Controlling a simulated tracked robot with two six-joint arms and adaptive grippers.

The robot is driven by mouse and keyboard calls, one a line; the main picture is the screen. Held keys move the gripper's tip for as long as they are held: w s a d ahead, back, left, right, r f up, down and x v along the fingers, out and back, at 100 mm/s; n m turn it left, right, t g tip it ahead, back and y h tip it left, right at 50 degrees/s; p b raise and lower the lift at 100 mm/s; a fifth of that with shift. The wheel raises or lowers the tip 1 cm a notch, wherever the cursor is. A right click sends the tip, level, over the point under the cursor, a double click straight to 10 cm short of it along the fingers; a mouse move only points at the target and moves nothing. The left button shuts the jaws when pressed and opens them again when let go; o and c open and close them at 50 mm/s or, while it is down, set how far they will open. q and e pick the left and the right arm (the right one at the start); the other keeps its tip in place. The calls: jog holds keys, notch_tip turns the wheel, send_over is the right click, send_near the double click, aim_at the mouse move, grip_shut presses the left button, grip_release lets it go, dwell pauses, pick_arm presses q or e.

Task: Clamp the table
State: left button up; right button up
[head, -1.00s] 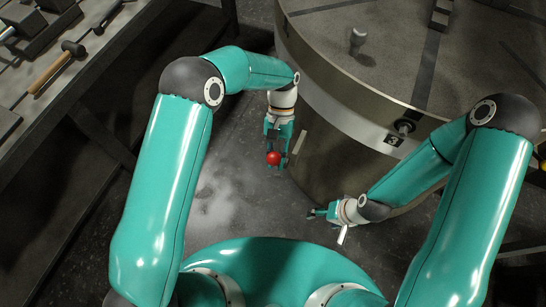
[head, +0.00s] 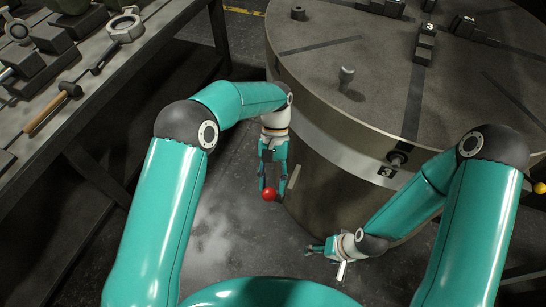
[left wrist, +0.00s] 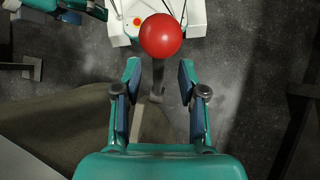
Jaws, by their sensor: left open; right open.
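The big round table (head: 350,75) stands at centre right, with a dark grooved top and a metal rim. A red ball knob (head: 269,194) is low beside its left side. The left wrist view shows the red knob (left wrist: 161,37) on a short grey stem (left wrist: 157,88). My left gripper (head: 272,184) points down at the knob, open. In the left wrist view its fingers (left wrist: 159,68) are apart, with the knob just beyond the tips and no visible grip. My right gripper (head: 318,248) is low in front of the table, open and empty.
A number plate with a 3 (head: 387,171) and a dark round fitting (head: 396,158) are on the table's side. A post (head: 346,75) and dark blocks (head: 425,45) stand on top. A yellow ball (head: 540,188) is at far right. A workbench (head: 110,65) with tools is at left.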

pick_arm(q)
jog(key=v, duration=0.8)
jog(key=shift+w, duration=0.1)
